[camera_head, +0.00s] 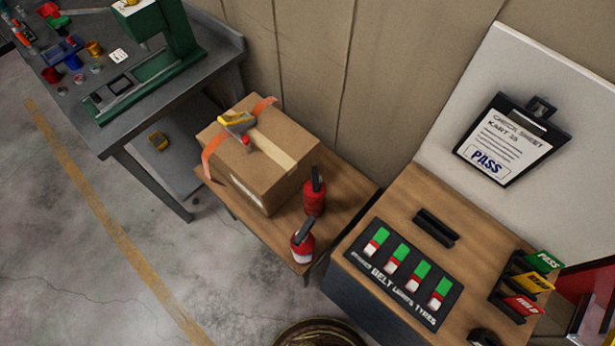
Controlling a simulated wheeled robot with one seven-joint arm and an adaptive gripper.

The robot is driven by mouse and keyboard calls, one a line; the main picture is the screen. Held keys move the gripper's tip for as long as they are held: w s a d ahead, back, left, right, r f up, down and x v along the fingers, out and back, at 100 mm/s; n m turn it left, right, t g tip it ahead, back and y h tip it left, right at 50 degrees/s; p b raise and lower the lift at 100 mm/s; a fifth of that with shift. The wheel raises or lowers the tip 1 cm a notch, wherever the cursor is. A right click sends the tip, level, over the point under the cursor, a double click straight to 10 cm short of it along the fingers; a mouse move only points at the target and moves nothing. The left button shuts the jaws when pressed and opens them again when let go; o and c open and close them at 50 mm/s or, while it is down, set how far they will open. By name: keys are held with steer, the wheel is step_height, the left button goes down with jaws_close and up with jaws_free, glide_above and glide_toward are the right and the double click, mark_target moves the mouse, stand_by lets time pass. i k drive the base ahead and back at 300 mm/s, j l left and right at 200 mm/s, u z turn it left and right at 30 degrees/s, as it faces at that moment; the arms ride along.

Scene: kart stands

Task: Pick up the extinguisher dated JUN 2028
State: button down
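Two small red extinguishers with black tops stand on a low wooden table (345,205). The rear extinguisher (314,200) is upright, close to the right side of a cardboard box. The front extinguisher (302,250) is near the table's front corner and shows a pale label patch low on its body. No date can be read on either one, so I cannot tell which is dated JUN 2028. My gripper is not in view.
The cardboard box (262,150), with a yellow tape dispenser (237,123) on top, fills the table's left part. A wooden-topped cabinet (405,208) with a switch panel (398,272) stands close on the right. A grey workbench (215,75) is at left. Floor (190,265) is open in front.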

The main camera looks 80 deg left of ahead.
mark_target(314, 187)
steer(key=j+u, duration=0.1)
steer(key=u, duration=2.7)
steer(key=j+z, duration=0.45)
steer(key=j, duration=2.1)
steer(key=i, duration=0.1)
